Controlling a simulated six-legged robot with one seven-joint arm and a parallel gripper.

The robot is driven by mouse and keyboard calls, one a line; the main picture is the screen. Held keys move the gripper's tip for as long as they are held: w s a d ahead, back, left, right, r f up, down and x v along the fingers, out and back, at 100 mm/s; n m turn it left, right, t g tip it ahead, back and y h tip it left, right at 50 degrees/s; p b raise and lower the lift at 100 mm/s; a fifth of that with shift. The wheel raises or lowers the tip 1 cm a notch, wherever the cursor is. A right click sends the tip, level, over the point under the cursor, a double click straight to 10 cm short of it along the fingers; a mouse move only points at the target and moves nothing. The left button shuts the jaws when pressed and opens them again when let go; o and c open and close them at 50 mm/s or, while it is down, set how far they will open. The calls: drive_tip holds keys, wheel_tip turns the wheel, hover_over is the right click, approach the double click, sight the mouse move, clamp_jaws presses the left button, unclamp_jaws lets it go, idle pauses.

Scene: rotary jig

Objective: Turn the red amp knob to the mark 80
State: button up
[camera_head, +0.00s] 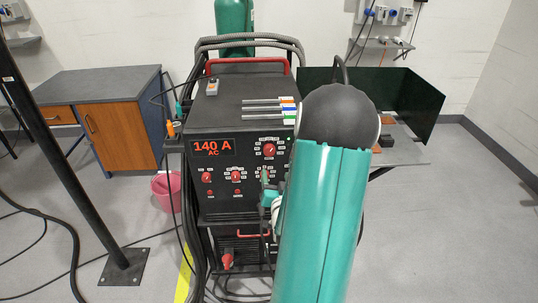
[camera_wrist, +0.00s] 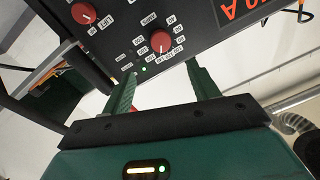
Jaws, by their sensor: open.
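The red amp knob (camera_head: 270,150) is on the black front panel of the welding machine (camera_head: 237,132), right of the display (camera_head: 212,147), which reads 140 A AC. In the wrist view the amp knob (camera_wrist: 160,42) shows inside a ring of numbered marks. My gripper (camera_wrist: 163,72) is open and empty, its two green fingers either side of the knob's line in that view. The fingertips appear short of the knob, not touching it. In the head view my gripper (camera_head: 267,186) is below the knob, partly hidden behind my arm. The knob's pointer is too small to read.
Other red knobs (camera_head: 236,176) sit lower on the panel; one (camera_wrist: 83,13) also shows in the wrist view. A wooden cabinet (camera_head: 110,124) and pink bucket (camera_head: 166,191) stand left. A work table with dark screens (camera_head: 412,98) stands right. Cables hang beside the machine.

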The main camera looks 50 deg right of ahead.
sight(270, 152)
drive_tip(key=x, duration=1.2)
drive_tip(key=shift+w, duration=0.1)
drive_tip(key=c, duration=1)
